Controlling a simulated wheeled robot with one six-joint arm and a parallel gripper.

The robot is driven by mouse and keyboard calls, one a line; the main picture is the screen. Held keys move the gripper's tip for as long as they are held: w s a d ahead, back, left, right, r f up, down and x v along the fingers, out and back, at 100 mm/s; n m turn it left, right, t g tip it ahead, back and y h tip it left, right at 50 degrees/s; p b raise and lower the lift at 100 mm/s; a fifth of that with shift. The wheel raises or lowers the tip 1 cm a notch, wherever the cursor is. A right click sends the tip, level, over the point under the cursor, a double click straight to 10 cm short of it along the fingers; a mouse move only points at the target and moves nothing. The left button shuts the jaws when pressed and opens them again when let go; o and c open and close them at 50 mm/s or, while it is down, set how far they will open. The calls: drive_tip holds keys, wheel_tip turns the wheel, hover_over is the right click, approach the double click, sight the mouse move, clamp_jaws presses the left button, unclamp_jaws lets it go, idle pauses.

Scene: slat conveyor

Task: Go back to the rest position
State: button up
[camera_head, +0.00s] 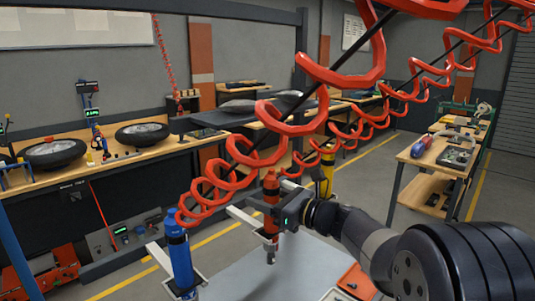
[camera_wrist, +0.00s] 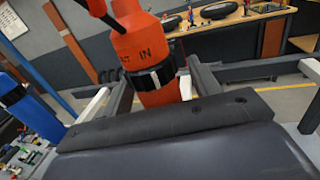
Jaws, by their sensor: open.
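In the wrist view the tool (camera_wrist: 140,45) stands upright, slightly tilted in the picture, between my gripper's two dark fingers (camera_wrist: 158,82). The fingers are apart on either side of it; whether either touches it I cannot tell. The tool's lower end is hidden behind my gripper body in the wrist view. My arm reaches in from the lower right.
A blue tool (camera_head: 179,255) stands in a pale holder to the left, and a yellow tool (camera_head: 327,172) is behind. Red coiled hoses (camera_head: 335,75) hang across the view. An orange tray (camera_head: 357,281) lies near my arm. Benches stand left (camera_head: 110,160) and right (camera_head: 425,155).

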drive_tip(key=shift+f, duration=0.3)
drive_tip(key=b+v, duration=0.3)
drive_tip(key=v, duration=0.8)
drive_tip(key=p+x, duration=0.1)
drive_tip(key=x, duration=0.2)
drive_tip(key=r+p+x, duration=0.1)
drive_tip(key=p+x, duration=0.1)
drive_tip(key=x, duration=0.2)
drive_tip(key=p+x, duration=0.1)
drive_tip(key=x, duration=0.3)
drive_tip(key=shift+w+r, duration=0.1)
drive_tip(key=shift+r, duration=0.3)
drive_tip(key=v, duration=0.2)
drive_tip(key=s+v, duration=0.1)
drive_tip(key=v, duration=0.2)
drive_tip(key=a+v, duration=0.1)
drive_tip(key=v, duration=0.2)
drive_tip(key=shift+s+d+r, duration=0.15)
drive_tip(key=shift+s+r, duration=0.15)
drive_tip(key=shift+s, duration=0.1)
